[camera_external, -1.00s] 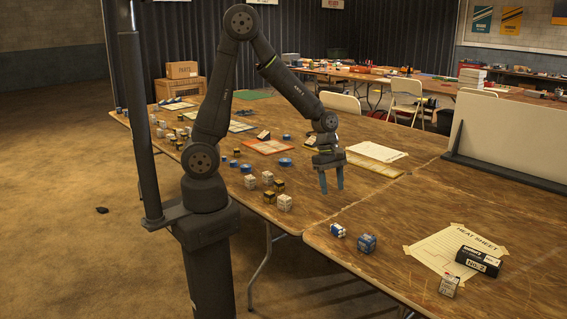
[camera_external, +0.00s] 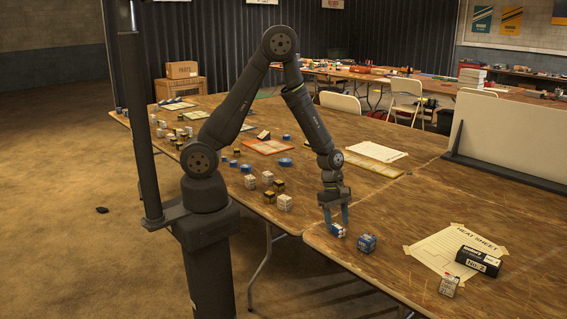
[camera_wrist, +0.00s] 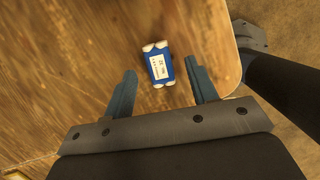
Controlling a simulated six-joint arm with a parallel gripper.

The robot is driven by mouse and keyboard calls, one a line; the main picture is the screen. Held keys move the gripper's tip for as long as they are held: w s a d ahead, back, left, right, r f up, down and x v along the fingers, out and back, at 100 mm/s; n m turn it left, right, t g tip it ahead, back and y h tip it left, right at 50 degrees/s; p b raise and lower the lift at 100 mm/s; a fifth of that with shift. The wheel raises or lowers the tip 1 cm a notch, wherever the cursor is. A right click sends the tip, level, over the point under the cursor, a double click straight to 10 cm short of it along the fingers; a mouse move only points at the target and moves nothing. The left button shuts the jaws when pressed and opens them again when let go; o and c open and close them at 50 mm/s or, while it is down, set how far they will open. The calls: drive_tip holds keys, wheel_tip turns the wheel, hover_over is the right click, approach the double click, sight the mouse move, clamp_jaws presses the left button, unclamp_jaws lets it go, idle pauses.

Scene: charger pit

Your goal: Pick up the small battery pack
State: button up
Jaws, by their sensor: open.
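A small battery pack (camera_external: 338,230), blue with white cells, lies on the wooden table near its front edge. In the wrist view the battery pack (camera_wrist: 159,67) shows its blue wrap, white label and pale cell ends. My gripper (camera_external: 335,221) is right at it, with the blue fingers pointing down. In the wrist view my gripper (camera_wrist: 164,82) is open and its two fingers stand apart. The pack lies between and just beyond the fingertips, with a gap on each side. The external view does not show whether the fingers touch it.
A darker blue pack (camera_external: 367,243) stands close on the right. A heat sheet (camera_external: 440,250), a black box (camera_external: 478,262) and a white pack (camera_external: 449,286) lie further right. White packs (camera_external: 285,203) and dark yellow-marked packs stand to the left. The table edge is close by.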

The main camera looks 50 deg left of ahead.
drive_tip(key=shift+x, duration=1)
drive_tip(key=c, duration=1.1)
drive_tip(key=shift+w+r, duration=0.1)
drive_tip(key=shift+r, duration=0.1)
